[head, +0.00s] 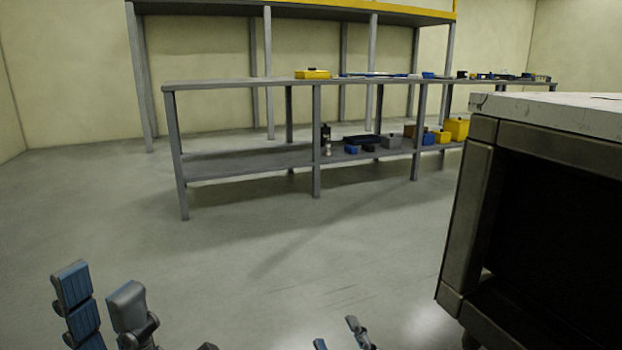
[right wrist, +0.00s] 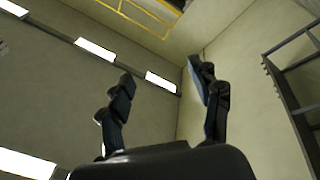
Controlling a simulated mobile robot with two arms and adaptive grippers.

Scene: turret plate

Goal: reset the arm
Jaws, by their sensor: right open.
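My left gripper (head: 100,285) is at the bottom left of the head view, low over the floor. Its blue-padded finger and grey finger stand apart with nothing between them. My right gripper (head: 337,332) shows only its fingertips at the bottom edge of the head view. In the right wrist view the right gripper (right wrist: 161,76) has its two dark fingers spread and empty, pointing up toward the wall and ceiling. Most of both arms is out of view.
A dark-framed bench (head: 481,190) with a pale top stands close on the right. A long grey two-level table (head: 230,84) at the back bears several boxes and small parts, including a yellow box (head: 313,74). The floor (head: 270,240) between is clear.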

